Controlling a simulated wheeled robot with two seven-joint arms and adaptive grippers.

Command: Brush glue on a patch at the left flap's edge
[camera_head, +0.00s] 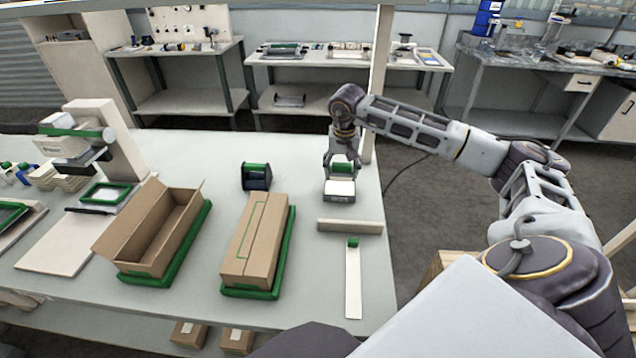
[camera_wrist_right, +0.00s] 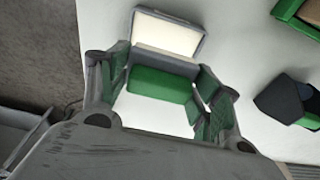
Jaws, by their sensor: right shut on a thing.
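A closed cardboard box (camera_head: 242,262) lies in a green-edged tray at the middle of the table. A thin green outline (camera_head: 253,232) marks a long narrow patch on its top, beside the seam at the left flap's edge. My right gripper (camera_head: 342,172) is beyond and right of the box, shut on a green block-like handle (camera_wrist_right: 160,85). A grey holder (camera_head: 339,198) with a cream-white face is just below the gripper; it also shows in the right wrist view (camera_wrist_right: 196,44). I cannot tell whether handle and holder touch. No bristles are visible. My left gripper is out of view.
An open cardboard box (camera_head: 128,256) stands left in another green tray. A black and green dispenser (camera_head: 257,177) stands behind the closed box. A flat bar (camera_head: 350,227) and a green-ended white strip (camera_head: 353,283) lie right of it.

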